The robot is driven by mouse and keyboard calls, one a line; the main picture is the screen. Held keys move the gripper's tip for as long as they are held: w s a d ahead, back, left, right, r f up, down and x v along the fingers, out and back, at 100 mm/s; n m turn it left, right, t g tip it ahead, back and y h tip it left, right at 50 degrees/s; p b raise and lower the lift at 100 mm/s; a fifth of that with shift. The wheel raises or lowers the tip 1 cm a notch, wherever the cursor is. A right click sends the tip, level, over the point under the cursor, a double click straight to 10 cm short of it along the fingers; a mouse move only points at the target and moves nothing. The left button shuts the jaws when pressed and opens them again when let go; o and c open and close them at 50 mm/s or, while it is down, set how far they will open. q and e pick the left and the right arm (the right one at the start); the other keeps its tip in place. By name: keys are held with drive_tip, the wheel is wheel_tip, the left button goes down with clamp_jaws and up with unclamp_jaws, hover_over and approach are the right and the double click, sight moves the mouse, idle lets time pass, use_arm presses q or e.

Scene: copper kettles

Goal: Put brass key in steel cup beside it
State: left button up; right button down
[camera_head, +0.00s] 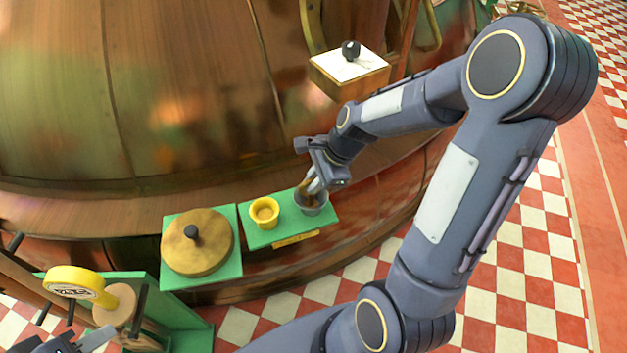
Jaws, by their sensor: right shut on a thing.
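The steel cup (313,208) stands at the right end of a small green shelf (290,226) on the copper kettle. My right gripper (311,188) points down at the cup's mouth and is shut on the brass key (304,187), a small brownish-gold piece at the fingers. The key is mostly hidden; I cannot tell whether its lower end is inside the cup or just above it. My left gripper (84,344) shows only in part at the bottom left edge, and its opening cannot be made out.
A yellow cup (264,213) stands left of the steel cup. Further left, a round brass lid with a black knob (197,245) sits on a green plate. A yellow round sign (75,283) stands at lower left. A white-topped box (349,68) is above on the kettle.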

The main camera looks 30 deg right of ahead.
drive_tip(key=shift+f, duration=0.15)
drive_tip(key=c, duration=1.4)
unclamp_jaws()
drive_tip(key=shift+c, duration=0.2)
drive_tip(key=shift+r, duration=0.35)
drive_tip(key=p+v, duration=0.3)
drive_tip(key=v, duration=0.8)
drive_tip(key=s+a+r+n+t, duration=0.1)
drive_tip(key=s+a+r+n, duration=0.1)
drive_tip(key=s+a+n, duration=0.2)
drive_tip(key=s+a+r+n+t, duration=0.1)
drive_tip(key=s+a+r+n, duration=0.2)
drive_tip(key=s+n, duration=0.7)
drive_tip(key=a+n, duration=0.1)
drive_tip(key=n, duration=0.3)
drive_tip(key=shift+a+n+t, duration=0.3)
drive_tip(key=shift+a, duration=0.05)
